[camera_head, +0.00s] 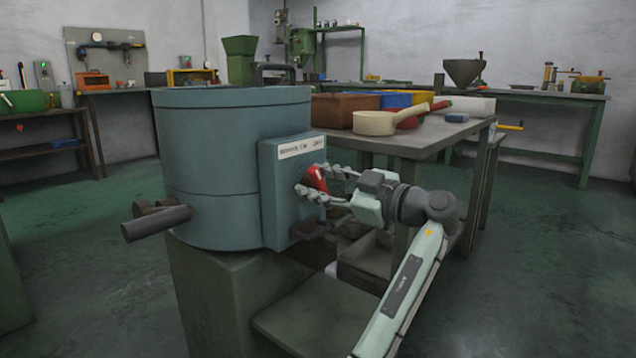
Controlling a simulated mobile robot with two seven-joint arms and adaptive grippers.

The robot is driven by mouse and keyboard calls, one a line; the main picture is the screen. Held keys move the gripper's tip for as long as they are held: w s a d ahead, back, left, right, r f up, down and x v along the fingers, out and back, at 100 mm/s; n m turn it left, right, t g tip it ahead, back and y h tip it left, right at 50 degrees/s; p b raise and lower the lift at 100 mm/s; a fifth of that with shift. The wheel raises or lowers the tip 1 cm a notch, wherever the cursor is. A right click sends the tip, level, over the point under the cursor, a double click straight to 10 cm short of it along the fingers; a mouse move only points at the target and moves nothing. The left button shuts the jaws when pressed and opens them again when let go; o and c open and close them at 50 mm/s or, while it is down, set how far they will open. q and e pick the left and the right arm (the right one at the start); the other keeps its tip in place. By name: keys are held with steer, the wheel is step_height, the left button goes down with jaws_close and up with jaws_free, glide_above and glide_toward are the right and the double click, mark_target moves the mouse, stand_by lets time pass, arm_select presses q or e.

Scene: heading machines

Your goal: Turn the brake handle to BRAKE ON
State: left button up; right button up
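The red brake handle (318,179) sits on the front of a blue-grey box (284,210) fixed to the side of a large round blue-grey machine drum (215,150). It leans at a slant. A white label (301,147) is above it, its lettering too small to read surely. My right gripper is out of view.
A grey table (440,138) close behind my gripper holds a cream ladle (376,123), a brown box (338,110) and other bins. A dark pipe (157,222) juts from the drum's left. Open green floor (540,240) lies at the right.

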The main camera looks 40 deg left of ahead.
arm_select(q)
steer(key=s+d, duration=0.1)
steer(key=d, duration=1.1)
steer(key=shift+d, duration=0.1)
